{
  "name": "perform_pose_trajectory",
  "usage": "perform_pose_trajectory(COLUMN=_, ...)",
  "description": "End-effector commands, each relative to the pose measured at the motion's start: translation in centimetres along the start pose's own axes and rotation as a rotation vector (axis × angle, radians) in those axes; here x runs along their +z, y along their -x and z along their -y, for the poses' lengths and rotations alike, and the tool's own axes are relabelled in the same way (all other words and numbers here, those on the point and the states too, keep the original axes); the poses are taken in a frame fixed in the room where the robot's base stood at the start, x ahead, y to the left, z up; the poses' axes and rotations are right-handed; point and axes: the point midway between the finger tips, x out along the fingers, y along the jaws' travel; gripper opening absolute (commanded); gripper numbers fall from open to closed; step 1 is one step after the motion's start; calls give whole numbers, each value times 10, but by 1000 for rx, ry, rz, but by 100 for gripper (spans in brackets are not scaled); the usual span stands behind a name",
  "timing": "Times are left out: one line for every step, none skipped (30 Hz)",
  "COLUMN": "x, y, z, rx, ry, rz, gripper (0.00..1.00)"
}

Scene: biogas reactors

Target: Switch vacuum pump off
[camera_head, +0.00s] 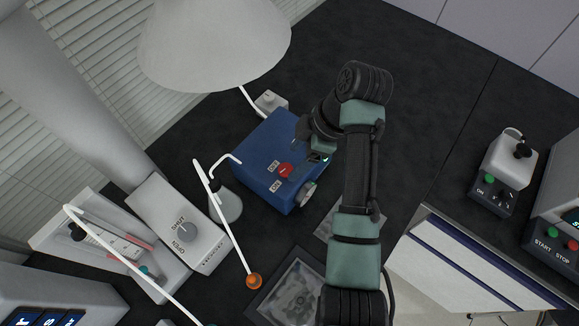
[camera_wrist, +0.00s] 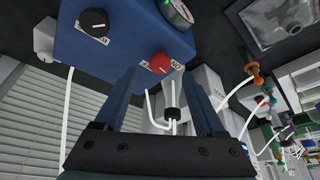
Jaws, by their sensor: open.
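The vacuum pump is most likely the blue box (camera_head: 262,150) on the dark bench in the head view; it also fills the top of the wrist view (camera_wrist: 120,45). On its face are a red knob (camera_head: 285,170) with small white labels beside it, a gauge (camera_head: 307,192), and a black knob (camera_wrist: 95,22). My gripper (camera_head: 318,152) is beside this face in the head view. In the wrist view, my gripper (camera_wrist: 160,75) is open and empty, and the red knob (camera_wrist: 160,62) appears between its fingertips. I cannot tell whether they touch it. The red knob's setting is unclear.
A flask (camera_head: 226,205) with tubing stands left of the blue box, near a white unit (camera_head: 178,225) with a grey knob. A large pale rounded vessel (camera_head: 214,45) overhangs behind. Small control boxes (camera_head: 492,190) stand at the right. Dark bench top behind my arm is clear.

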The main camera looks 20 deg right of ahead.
Motion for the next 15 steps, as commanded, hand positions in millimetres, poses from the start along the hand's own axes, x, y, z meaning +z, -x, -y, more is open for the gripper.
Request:
perform_pose_trajectory(x=-2, y=-6, z=2, rx=-5, ry=-1, rz=0, gripper=72)
perform_pose_trajectory(x=-1, y=-11, z=2, rx=-6, ry=-1, rz=0, gripper=72)
perform_pose_trajectory(x=-2, y=-17, z=2, rx=-5, ry=-1, rz=0, gripper=72)
perform_pose_trajectory(x=-2, y=-20, z=1, rx=-3, ry=-1, rz=0, gripper=72)
perform_pose_trajectory(x=-1, y=-24, z=1, rx=-4, ry=-1, rz=0, gripper=72)
perform_pose_trajectory(x=-1, y=-28, z=1, rx=-3, ry=-1, rz=0, gripper=72)
perform_pose_trajectory(x=-1, y=-31, z=1, rx=-2, ry=-1, rz=0, gripper=72)
perform_pose_trajectory(x=-1, y=-33, z=1, rx=-2, ry=-1, rz=0, gripper=72)
perform_pose_trajectory(x=-1, y=-36, z=1, rx=-2, ry=-1, rz=0, gripper=72)
perform_pose_trajectory(x=-1, y=-37, z=1, rx=-1, ry=-1, rz=0, gripper=72)
perform_pose_trajectory(x=-1, y=-38, z=0, rx=0, ry=-1, rz=0, gripper=72)
perform_pose_trajectory(x=-1, y=-39, z=0, rx=0, ry=-1, rz=0, gripper=72)
perform_pose_trajectory(x=-1, y=-39, z=0, rx=0, ry=-1, rz=0, gripper=72)
perform_pose_trajectory(x=-1, y=-39, z=0, rx=0, ry=-1, rz=0, gripper=72)
perform_pose_trajectory(x=-1, y=-39, z=0, rx=1, ry=-1, rz=0, gripper=72)
